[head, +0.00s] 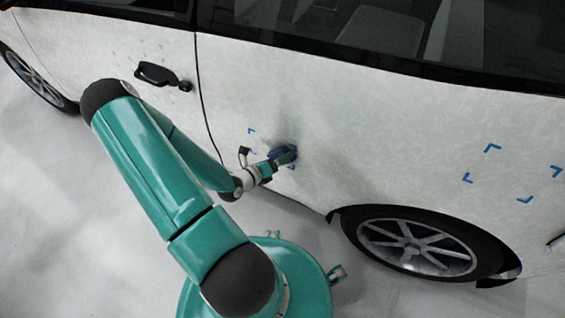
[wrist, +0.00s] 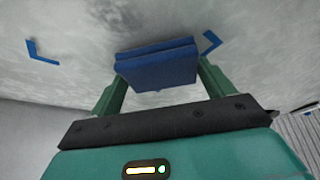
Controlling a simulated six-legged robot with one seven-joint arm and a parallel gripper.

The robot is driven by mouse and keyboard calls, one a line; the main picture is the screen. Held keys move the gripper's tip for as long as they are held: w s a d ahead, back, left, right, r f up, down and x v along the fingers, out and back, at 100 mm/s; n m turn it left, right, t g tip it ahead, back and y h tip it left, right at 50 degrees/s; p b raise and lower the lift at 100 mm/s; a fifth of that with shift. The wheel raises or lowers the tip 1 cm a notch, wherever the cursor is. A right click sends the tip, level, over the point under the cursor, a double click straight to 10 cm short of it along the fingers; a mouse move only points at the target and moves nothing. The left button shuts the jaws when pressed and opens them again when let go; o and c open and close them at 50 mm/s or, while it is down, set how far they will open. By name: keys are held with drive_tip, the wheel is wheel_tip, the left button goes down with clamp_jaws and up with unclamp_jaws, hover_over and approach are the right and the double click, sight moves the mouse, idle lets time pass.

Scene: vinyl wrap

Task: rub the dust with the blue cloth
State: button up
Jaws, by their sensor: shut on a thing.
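The blue cloth (wrist: 156,66) is a folded block between the two green fingers of my gripper (wrist: 160,88) in the wrist view. My gripper is shut on it. In the head view the cloth (head: 279,152) is at the white car's side panel (head: 340,150), with my gripper (head: 283,158) beside it. The cloth is close to the panel; I cannot tell if it touches. Grey, dusty smudges (head: 290,128) show on the panel around and above the cloth. Blue corner marks (head: 251,131) frame this patch, and two show in the wrist view (wrist: 42,54). My arm hides part of the patch.
A second set of blue corner marks (head: 492,148) is on the panel to the right, above the wheel (head: 417,247). A black door handle (head: 157,74) sticks out at the left. The pale floor (head: 60,200) is clear at the lower left.

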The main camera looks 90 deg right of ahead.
drive_tip(key=shift+w+d, duration=0.5)
drive_tip(key=shift+w, duration=0.8)
drive_tip(key=shift+w+d, duration=0.55)
drive_tip(key=shift+w, duration=0.7)
drive_tip(key=shift+w+d, duration=0.5)
drive_tip(key=shift+w, duration=0.8)
drive_tip(key=shift+w+d, duration=0.45)
drive_tip(key=shift+w, duration=0.4)
drive_tip(key=shift+w+d, duration=0.45)
drive_tip(key=shift+w, duration=0.4)
drive_tip(key=shift+r, duration=0.8)
drive_tip(key=shift+s+r, duration=0.1)
drive_tip(key=shift+r, duration=0.1)
drive_tip(key=shift+s+a, duration=0.45)
drive_tip(key=shift+s, duration=0.4)
drive_tip(key=shift+s+a, duration=0.45)
drive_tip(key=shift+s, duration=0.35)
drive_tip(key=shift+s+a, duration=0.3)
drive_tip(key=shift+s, duration=0.65)
drive_tip(key=shift+s+a, duration=0.3)
drive_tip(key=shift+s, duration=0.6)
drive_tip(key=shift+s+a, duration=0.4)
drive_tip(key=shift+s, duration=0.45)
drive_tip(key=shift+s+a, duration=0.4)
drive_tip(key=shift+s, duration=0.4)
drive_tip(key=shift+s+a, duration=0.3)
drive_tip(key=shift+s, duration=0.65)
drive_tip(key=shift+s+a, duration=0.3)
drive_tip(key=shift+s, duration=0.6)
